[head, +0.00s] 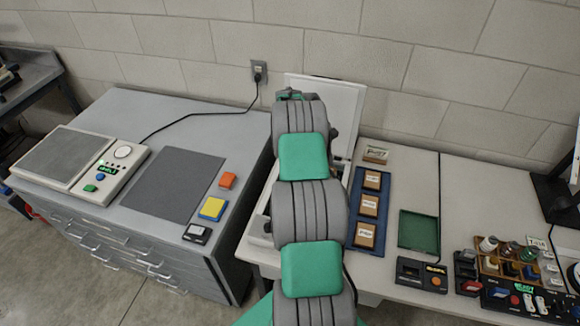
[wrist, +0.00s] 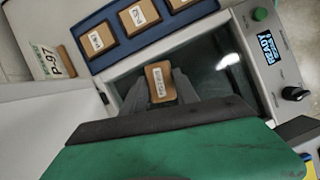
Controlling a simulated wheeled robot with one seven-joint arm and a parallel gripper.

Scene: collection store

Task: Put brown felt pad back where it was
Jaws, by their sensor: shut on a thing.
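In the wrist view my gripper (wrist: 161,92) is shut on a brown block (wrist: 158,74) with a white label. Its print is too small to read, and I cannot tell for sure that it is the brown felt pad. The block is over the dark inside of an open device (wrist: 215,58); I cannot tell whether it touches the bottom. A blue tray (head: 376,248) holds three similar brown labelled blocks, and it also shows in the wrist view (wrist: 112,59). In the head view my arm hides the gripper and the held block.
The device has a raised white lid (head: 345,97), a READY display (wrist: 267,46), a green button (wrist: 260,14) and a black knob (wrist: 295,93). A sign (wrist: 46,62) stands near it. A green tray (head: 418,231) and a rack of bottles (head: 506,262) are to the right.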

